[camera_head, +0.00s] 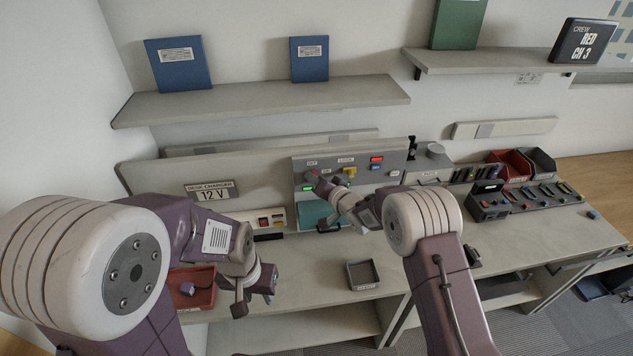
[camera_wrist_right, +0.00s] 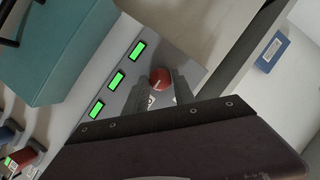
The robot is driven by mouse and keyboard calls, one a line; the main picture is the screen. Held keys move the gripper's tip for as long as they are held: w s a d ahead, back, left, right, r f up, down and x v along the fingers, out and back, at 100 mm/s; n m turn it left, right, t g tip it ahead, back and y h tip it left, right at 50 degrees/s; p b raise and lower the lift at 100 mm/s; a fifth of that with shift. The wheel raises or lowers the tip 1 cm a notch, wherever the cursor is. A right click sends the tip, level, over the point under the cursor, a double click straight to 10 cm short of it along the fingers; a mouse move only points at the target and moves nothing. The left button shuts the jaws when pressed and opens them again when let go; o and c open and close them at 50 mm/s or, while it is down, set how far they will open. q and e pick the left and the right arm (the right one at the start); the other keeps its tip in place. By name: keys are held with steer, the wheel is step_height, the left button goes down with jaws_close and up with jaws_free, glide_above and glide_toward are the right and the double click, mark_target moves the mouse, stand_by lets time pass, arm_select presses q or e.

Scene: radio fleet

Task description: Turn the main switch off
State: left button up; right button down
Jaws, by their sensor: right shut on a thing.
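A grey control panel (camera_head: 385,170) stands upright at the back of the desk, with a red lamp (camera_head: 376,159), a yellow part (camera_head: 349,171) and a green lamp (camera_head: 308,189). My right gripper (camera_head: 315,183) reaches to the panel's left side. In the right wrist view its fingers (camera_wrist_right: 166,90) are shut on a round red knob (camera_wrist_right: 160,77) with a pale mark, which I take to be the main switch. Its labels are too small to read. My left gripper (camera_head: 254,300) hangs open and empty over the desk's front, right of a red tray.
A teal box (camera_head: 310,214) stands below the panel, close to my right gripper. The red tray (camera_head: 192,290) and a small grey tray (camera_head: 362,274) lie near the front edge. Radios and chargers (camera_head: 490,204) stand at right. Three green lit displays (camera_wrist_right: 117,80) show beside the knob.

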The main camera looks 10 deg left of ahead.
steer(key=shift+s+a+r+n+t+h+p, duration=0.1)
steer(key=shift+a+n+t+h+p, duration=0.2)
steer(key=shift+n+h+p, duration=1.4)
steer(key=shift+s+a+n+t+h+p, duration=0.15)
steer(key=shift+n+t+h+p, duration=0.3)
steer(key=shift+n+h+p, duration=1.2)
steer(key=shift+w+a+r+n+t+h+p, duration=0.1)
steer(key=shift+a+n+t+h+p, duration=0.2)
steer(key=shift+n+h+p, duration=1.4)
steer(key=shift+n+y+b, duration=0.45)
steer(key=shift+n+y, duration=0.2)
steer(key=c, duration=1.1)
jaws_free()
steer(key=shift+o, duration=0.2)
steer(key=shift+d, duration=0.1)
